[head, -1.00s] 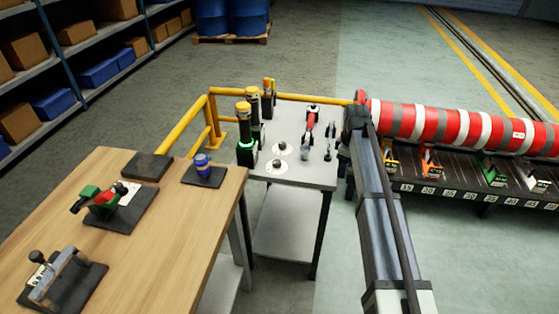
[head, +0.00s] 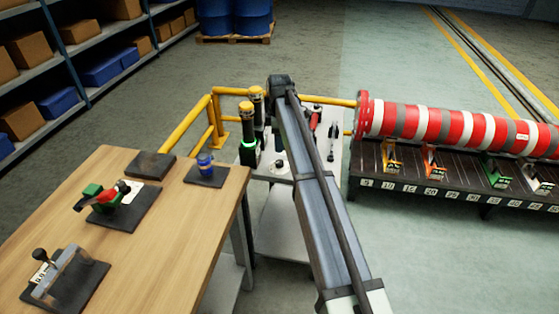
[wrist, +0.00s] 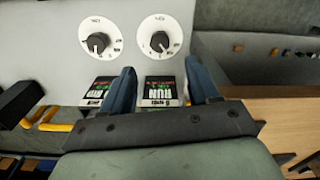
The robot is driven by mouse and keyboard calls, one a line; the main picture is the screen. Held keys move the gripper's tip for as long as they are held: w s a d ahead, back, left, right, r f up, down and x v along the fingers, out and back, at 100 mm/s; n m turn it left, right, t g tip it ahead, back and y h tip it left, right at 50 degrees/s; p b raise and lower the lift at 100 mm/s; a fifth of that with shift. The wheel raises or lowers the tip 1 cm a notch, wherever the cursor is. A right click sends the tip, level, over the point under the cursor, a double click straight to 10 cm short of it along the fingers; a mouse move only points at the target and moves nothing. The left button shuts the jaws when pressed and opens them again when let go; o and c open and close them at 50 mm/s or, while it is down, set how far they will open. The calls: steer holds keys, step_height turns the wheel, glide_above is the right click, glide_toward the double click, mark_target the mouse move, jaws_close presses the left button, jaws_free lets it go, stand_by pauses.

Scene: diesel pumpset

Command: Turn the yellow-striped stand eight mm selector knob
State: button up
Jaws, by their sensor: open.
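Two black selector knobs on round white dials show in the wrist view: a left knob (wrist: 98,42) and a right knob (wrist: 159,41). The dial lettering is too small to read, so I cannot tell which is the eight mm one. In the head view one knob (head: 280,164) shows on the grey bench; my arm covers the other. My gripper (wrist: 160,68) is open and empty, its blue fingers either side of the right RUN panel (wrist: 159,90), just below the right dial. It appears apart from both knobs. The head view does not show the gripper.
Black posts with yellow bands (head: 247,128) stand on the grey bench's left side, by a yellow rail (head: 198,122). A wooden table (head: 150,240) with fixtures lies left. A red-and-white striped roll (head: 440,122) lies over a dark rack (head: 430,185) at right.

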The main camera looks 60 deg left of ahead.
mark_target(279, 162)
step_height(279, 162, down, 10)
steer(key=shift+r, duration=0.1)
stand_by(0.4)
steer(key=shift+c, duration=0.2)
steer(key=c, duration=1)
